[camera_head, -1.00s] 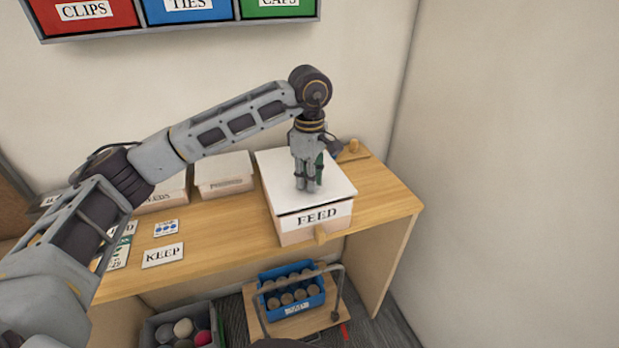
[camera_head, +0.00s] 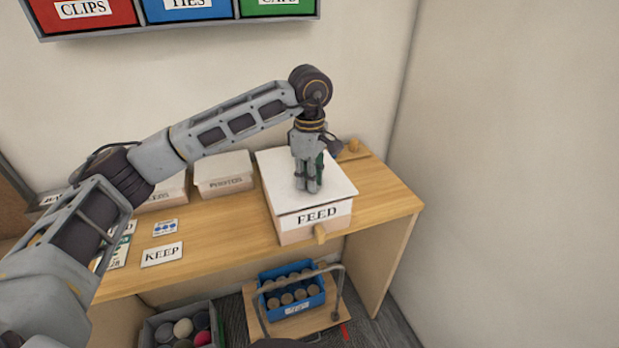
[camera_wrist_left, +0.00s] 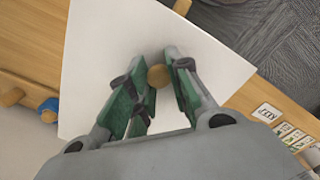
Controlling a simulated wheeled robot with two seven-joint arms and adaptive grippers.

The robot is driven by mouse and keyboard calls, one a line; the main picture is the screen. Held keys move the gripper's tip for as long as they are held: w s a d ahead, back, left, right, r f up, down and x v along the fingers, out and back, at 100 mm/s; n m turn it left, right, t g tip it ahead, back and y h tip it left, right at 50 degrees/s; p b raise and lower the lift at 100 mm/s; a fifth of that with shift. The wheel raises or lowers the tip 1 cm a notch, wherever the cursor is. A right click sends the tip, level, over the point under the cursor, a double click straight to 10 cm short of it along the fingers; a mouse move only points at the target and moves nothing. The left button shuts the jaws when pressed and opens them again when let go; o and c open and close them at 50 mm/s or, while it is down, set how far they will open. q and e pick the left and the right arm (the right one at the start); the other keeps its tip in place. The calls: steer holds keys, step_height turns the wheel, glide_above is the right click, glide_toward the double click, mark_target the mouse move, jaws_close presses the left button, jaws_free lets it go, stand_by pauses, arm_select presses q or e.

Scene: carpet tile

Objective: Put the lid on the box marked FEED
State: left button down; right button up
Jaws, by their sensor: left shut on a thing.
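The box marked FEED (camera_head: 317,216) stands near the right end of the wooden desk, its label facing front. A flat white lid (camera_head: 280,184) lies over its top and covers the opening. The lid also fills much of the left wrist view (camera_wrist_left: 105,55). My left gripper (camera_head: 309,188) points straight down over the lid's middle. Its green-padded fingers are shut on the lid's round wooden knob (camera_wrist_left: 158,76). I cannot tell whether the lid's rim is fully seated all round. My right gripper is out of view.
Closed white boxes, one marked PHOTOS (camera_head: 224,175), stand left along the wall. A KEEP card (camera_head: 162,254) lies on the desk (camera_head: 215,245). A blue crate (camera_head: 310,303) of jars sits below on a small trolley.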

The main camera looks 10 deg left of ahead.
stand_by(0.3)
arm_select(q)
steer(key=shift+f+b, duration=0.5)
steer(key=shift+b, duration=0.1)
stand_by(1.4)
steer(key=c, duration=1.2)
jaws_free()
steer(key=shift+c, duration=0.2)
steer(key=shift+r, duration=4)
steer(key=shift+r, duration=0.1)
